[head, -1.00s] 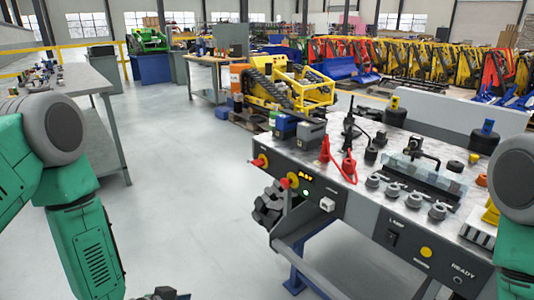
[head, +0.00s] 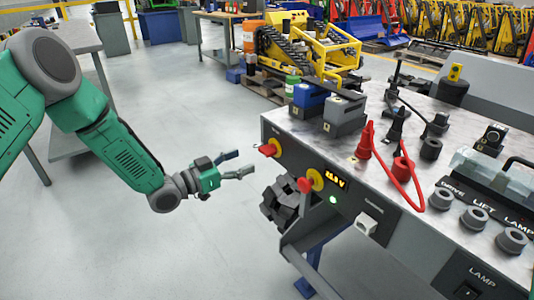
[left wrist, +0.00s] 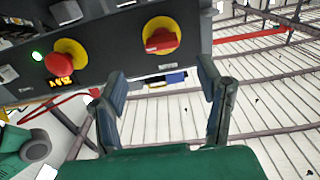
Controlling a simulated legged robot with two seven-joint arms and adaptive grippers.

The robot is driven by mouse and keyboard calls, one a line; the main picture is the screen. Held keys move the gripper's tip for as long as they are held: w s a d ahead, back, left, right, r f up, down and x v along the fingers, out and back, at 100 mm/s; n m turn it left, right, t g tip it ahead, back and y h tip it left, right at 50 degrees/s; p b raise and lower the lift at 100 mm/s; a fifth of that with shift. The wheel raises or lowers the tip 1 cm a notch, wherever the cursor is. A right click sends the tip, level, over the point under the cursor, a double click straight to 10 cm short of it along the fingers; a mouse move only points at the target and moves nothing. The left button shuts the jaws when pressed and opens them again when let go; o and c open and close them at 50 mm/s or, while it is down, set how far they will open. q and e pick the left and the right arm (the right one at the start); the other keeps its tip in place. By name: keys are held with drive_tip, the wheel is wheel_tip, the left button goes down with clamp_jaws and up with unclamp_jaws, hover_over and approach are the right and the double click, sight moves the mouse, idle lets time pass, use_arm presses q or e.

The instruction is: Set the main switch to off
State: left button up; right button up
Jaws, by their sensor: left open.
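The main switch appears to be the red rotary handle on a yellow disc (left wrist: 162,38), on the dark front panel in the left wrist view. Its handle lies roughly crosswise there. In the head view this red switch (head: 268,149) is at the left end of the panel. My left gripper (head: 246,163) is open and empty, just left of the switch and apart from it. In the left wrist view the two fingers (left wrist: 160,82) are spread below the switch. Its label is too small to read. My right gripper is out of view.
A red mushroom button on yellow (head: 305,184) sits beside the switch, near a lit display (head: 335,180) and a green lamp (head: 333,199). Blue and grey blocks (head: 310,97) and a red cable (head: 403,170) lie on the bench top. The floor (head: 180,95) left of the bench is clear.

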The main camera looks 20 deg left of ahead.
sight(262, 153)
use_arm(q)
drive_tip(key=shift+b+x, duration=0.95)
drive_tip(key=shift+x, duration=3.25)
drive_tip(key=shift+w+a+f, duration=0.1)
drive_tip(key=shift+a, duration=0.1)
drive_tip(key=c, duration=1.1)
